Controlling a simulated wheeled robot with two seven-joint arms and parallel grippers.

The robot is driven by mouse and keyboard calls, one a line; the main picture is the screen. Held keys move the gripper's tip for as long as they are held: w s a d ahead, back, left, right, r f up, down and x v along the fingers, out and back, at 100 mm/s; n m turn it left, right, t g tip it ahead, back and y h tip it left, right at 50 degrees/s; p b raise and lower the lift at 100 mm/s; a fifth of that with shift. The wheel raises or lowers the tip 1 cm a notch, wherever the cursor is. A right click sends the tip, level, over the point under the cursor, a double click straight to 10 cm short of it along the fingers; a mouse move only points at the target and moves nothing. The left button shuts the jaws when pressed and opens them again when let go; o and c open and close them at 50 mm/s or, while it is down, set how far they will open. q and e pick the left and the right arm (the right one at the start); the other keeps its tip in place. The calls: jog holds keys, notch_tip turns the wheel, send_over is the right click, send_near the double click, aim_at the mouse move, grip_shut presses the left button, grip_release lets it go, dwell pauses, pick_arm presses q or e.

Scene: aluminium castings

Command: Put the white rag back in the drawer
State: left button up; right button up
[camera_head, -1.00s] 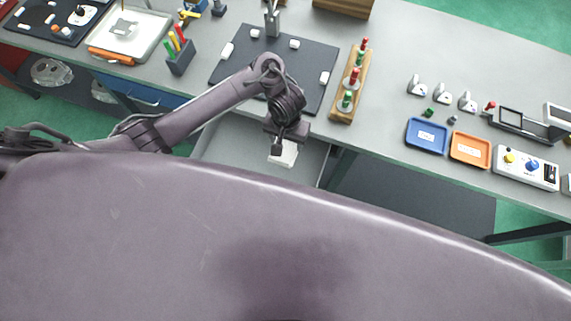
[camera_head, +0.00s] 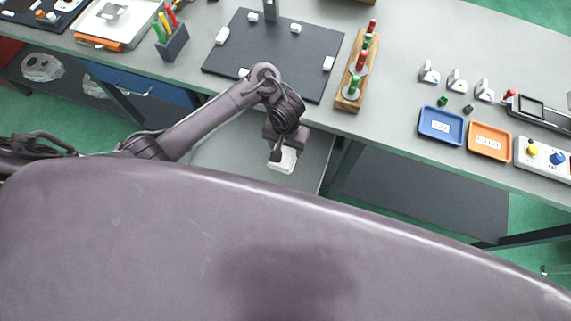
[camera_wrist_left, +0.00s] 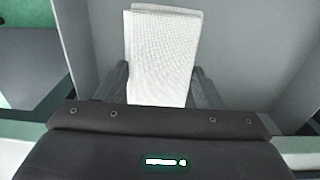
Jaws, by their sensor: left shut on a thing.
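The white rag (camera_head: 286,161) is in my left gripper (camera_head: 281,157), which points down over the open grey drawer (camera_head: 230,148) below the bench's front edge. In the left wrist view the folded rag (camera_wrist_left: 162,55) stands between the two fingers of the left gripper (camera_wrist_left: 163,85), which are shut on it. Grey drawer walls (camera_wrist_left: 268,45) surround it in that view. I cannot tell whether the rag touches the drawer floor. The right gripper is not in view.
A dark mat (camera_head: 270,55) with white blocks lies on the bench behind the drawer. A wooden rack (camera_head: 357,75) with red and green pegs is right of it. Blue (camera_head: 441,126) and orange (camera_head: 489,142) trays sit further right.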

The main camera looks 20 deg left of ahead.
aim_at(285, 155)
pick_arm(q)
notch_tip(285, 155, down, 6)
jog(key=shift+r+b, duration=0.1)
jog(key=shift+b, duration=0.75)
jog(key=shift+f, duration=2)
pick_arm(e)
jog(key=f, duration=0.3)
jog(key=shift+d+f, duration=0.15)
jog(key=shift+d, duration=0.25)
pick_arm(q)
jog(key=shift+f+b, duration=0.3)
jog(key=shift+f, duration=0.05)
jog(key=o, duration=0.9)
jog(key=shift+r, duration=0.1)
jog(key=shift+o, duration=0.2)
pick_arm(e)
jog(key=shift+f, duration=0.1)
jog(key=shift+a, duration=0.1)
